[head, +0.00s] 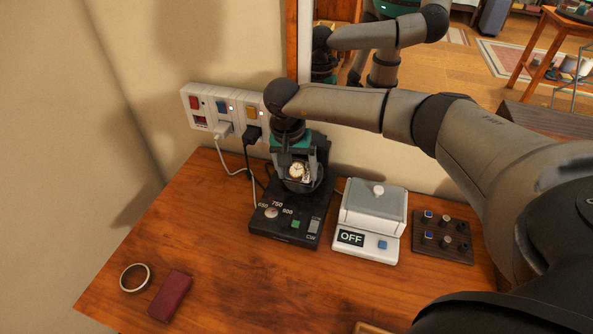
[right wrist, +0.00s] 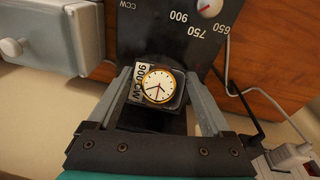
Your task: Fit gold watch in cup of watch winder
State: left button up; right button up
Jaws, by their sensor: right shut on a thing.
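The gold watch (head: 298,171) has a white round face and sits between the fingers of my right gripper (head: 300,167), which is shut on it. In the right wrist view the watch (right wrist: 158,86) faces the camera, with a white tag reading "900 CW" (right wrist: 139,84) beside it and dark material around it. The black watch winder (head: 276,228) stands below the gripper, with a dial, a green button and a switch. The watch is at the winder's rear, over or in its dark cup; the gripper hides much of the cup, so I cannot tell its seating. My left gripper is not in view.
Right of the winder are a white box with a grey lid and "OFF" display (head: 370,215) and a dark panel of knobs (head: 443,237). A power strip (head: 222,110) with cables is on the wall. A ring-shaped item (head: 135,278) and a maroon block (head: 170,296) lie front left.

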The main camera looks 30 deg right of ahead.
jog(key=shift+d+f, duration=0.3)
jog(key=shift+f, duration=0.2)
jog(key=o, duration=1.2)
jog(key=shift+o, duration=0.2)
jog(key=shift+d, duration=0.1)
jog(key=r, duration=0.5)
jog(key=shift+w+a+p, duration=0.25)
jog(key=shift+p, duration=0.05)
notch_tip(320, 180, up, 11)
jog(key=a+p, duration=0.1)
jog(key=a, duration=0.2)
jog(key=shift+s, duration=0.35)
